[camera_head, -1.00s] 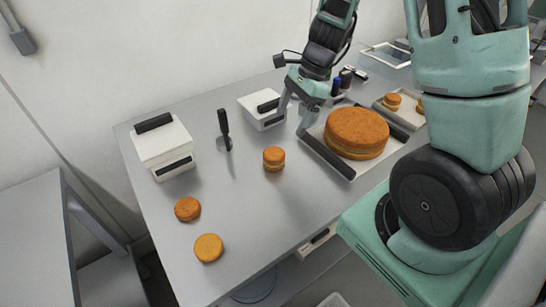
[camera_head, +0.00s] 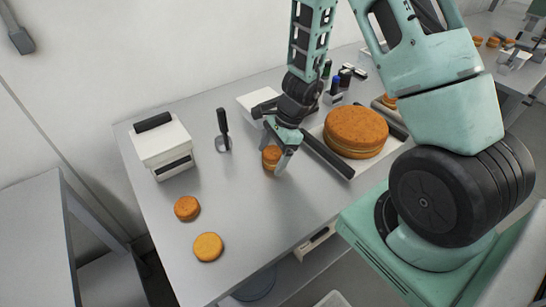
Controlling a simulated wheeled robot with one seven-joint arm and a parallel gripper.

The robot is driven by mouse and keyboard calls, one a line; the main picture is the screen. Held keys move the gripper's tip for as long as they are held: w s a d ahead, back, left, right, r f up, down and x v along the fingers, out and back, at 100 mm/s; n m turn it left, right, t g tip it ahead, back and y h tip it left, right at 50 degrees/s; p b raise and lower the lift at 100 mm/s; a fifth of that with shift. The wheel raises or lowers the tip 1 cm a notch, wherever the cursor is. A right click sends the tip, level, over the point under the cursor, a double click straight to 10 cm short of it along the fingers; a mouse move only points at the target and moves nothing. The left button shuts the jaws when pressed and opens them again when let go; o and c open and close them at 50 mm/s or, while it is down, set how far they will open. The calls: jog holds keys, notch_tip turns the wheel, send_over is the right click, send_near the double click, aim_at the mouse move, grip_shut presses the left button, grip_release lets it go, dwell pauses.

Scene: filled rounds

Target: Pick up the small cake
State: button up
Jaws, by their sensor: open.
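The small cake (camera_head: 271,156) is a round, orange-brown, filled cake standing upright near the middle of the grey table (camera_head: 245,205). My gripper (camera_head: 273,160) reaches down over it from above. The fingers are open and sit around the cake, one on its left and one on its right. The gripper partly hides the cake's top, and I cannot tell whether a finger touches it. A large filled cake (camera_head: 356,132) lies on a tray to the right of the gripper.
Two flat cake rounds, one darker (camera_head: 187,208) and one lighter (camera_head: 208,247), lie at the front left. A second white box (camera_head: 257,104) is behind my gripper.

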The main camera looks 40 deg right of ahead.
jog(key=c, duration=0.8)
